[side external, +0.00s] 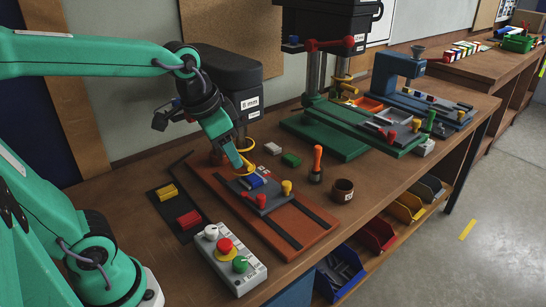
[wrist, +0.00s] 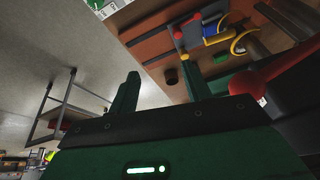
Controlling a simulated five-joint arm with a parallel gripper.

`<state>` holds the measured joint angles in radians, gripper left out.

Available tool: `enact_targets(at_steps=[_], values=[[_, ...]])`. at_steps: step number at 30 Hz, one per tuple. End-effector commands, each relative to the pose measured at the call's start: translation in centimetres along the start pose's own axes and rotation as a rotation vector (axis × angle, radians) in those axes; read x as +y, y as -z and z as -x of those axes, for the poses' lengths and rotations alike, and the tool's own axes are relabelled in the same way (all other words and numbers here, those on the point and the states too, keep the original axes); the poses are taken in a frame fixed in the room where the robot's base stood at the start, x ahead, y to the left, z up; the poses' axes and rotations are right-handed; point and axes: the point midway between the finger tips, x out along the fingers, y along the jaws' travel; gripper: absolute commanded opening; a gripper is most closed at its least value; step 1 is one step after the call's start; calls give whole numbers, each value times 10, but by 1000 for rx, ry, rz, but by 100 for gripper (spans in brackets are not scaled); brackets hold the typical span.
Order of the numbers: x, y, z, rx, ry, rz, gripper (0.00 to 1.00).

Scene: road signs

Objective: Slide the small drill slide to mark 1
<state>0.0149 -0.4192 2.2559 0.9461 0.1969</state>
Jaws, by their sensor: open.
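The small drill's slide (side external: 270,198) is a grey plate on an orange-red base (side external: 292,240) with dark rails. It carries a blue block, a red knob and a yellow knob. The slide also shows at the top of the wrist view (wrist: 196,34), beyond my fingers. My gripper (side external: 243,168) is over the far left end of the slide, close to the blue block. Its green fingers (wrist: 161,72) are apart with nothing between them. Whether a finger touches the slide is unclear. Mark 1 is not readable in either view.
The dark drill head (side external: 232,78) stands behind my gripper. A button box (side external: 230,262) is at the front, and a dark tray (side external: 178,208) with yellow and red blocks is at left. An orange-handled tool (side external: 317,160) and brown cup (side external: 343,189) stand right. A green drill (side external: 325,135) is farther back.

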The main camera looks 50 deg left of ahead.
Motion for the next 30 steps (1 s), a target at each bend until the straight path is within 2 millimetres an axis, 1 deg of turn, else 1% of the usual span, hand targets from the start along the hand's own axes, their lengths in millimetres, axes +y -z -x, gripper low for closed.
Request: enact_targets(at_steps=[6, 13, 23, 26, 30], values=[[1, -11, 4, 22, 5, 33, 48], [2, -15, 5, 28, 6, 45, 48], [2, -14, 5, 27, 6, 44, 48], [1, -12, 4, 22, 6, 37, 48], [-2, -4, 1, 4, 4, 13, 48]])
